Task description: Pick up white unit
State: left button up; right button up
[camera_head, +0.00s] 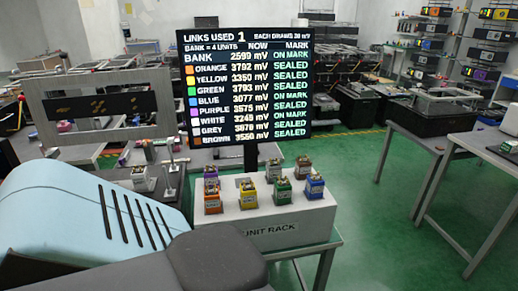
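A pale unit (143,178), which looks white, stands on the table left of the rack, beside a thin metal stand. A white box labelled unit rack (275,234) stands in the middle. Its front row holds an orange unit (213,200), a yellow unit (248,194), a green unit (282,191) and a blue unit (315,187). Behind them are a purple unit (211,174), a greyish unit (273,171) and a brown unit (303,167). The back spot between purple and greyish looks empty. Neither of my grippers is in view.
A black screen (246,90) listing unit voltages stands behind the rack. A grey panel (98,105) on posts stands at left. A grey table (460,152) is at right, with green floor (385,235) between. My own arm parts fill the lower left.

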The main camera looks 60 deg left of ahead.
aim_at(140, 178)
jog(key=u, duration=2.7)
jog(key=i+j, duration=0.4)
jog(key=j, duration=0.15)
jog(key=u, duration=0.05)
